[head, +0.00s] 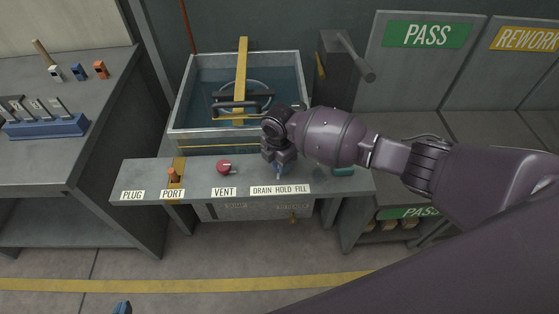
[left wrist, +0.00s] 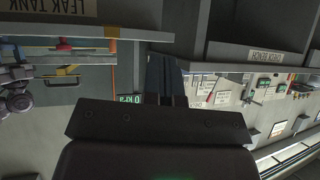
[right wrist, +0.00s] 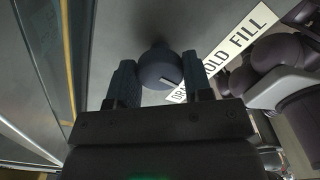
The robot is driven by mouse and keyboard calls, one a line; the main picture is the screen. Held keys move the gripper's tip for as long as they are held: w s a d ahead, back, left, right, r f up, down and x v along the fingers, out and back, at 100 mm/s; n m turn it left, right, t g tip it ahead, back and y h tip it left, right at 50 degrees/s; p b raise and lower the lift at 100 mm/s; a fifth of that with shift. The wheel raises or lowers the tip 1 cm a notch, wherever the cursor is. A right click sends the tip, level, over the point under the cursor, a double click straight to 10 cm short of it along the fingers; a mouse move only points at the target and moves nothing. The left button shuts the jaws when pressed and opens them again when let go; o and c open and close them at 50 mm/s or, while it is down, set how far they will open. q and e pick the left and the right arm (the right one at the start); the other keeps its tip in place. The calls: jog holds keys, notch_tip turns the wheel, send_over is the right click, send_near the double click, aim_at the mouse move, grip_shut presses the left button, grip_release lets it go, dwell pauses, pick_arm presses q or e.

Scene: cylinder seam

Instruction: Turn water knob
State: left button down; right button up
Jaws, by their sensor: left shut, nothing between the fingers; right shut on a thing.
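The water knob is a round dark blue-grey knob with a small pale mark (right wrist: 160,70), on the grey panel beside the white DRAIN HOLD FILL label (head: 280,190). My right gripper (head: 279,167) reaches down onto it from above. In the right wrist view, the fingers of my right gripper (right wrist: 160,80) stand on either side of the knob, shut on it. In the head view the gripper hides most of the knob. My left gripper (left wrist: 166,80) has its fingers together and empty; in the head view only its tip (head: 122,308) shows at the bottom edge.
A red VENT knob (head: 224,167) and an orange PORT plug (head: 173,175) are on the panel to the left. A water tank (head: 200,90) stands behind, with a yellow bar (head: 241,70) across it. A lever box (head: 340,75) stands right of the tank. The floor in front is clear.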

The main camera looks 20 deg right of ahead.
jog(key=shift+r+m+p, duration=0.25)
jog(key=shift+m+p, duration=0.25)
jog(key=shift+m, duration=0.2)
jog(key=shift+m+p, duration=0.65)
jog(key=shift+m, duration=0.45)
jog(key=shift+f+m+p, duration=0.15)
jog(key=shift+m+p, duration=0.15)
jog(key=shift+m, duration=0.6)
pick_arm(q)
jog(key=r, duration=0.2)
jog(key=shift+s+a+r, duration=0.15)
jog(key=shift+s+r, duration=0.15)
jog(key=shift+r, duration=0.05)
pick_arm(e)
jog(key=shift+f, duration=0.1)
pick_arm(q)
jog(key=shift+w, duration=0.1)
pick_arm(e)
jog(key=o, duration=0.9)
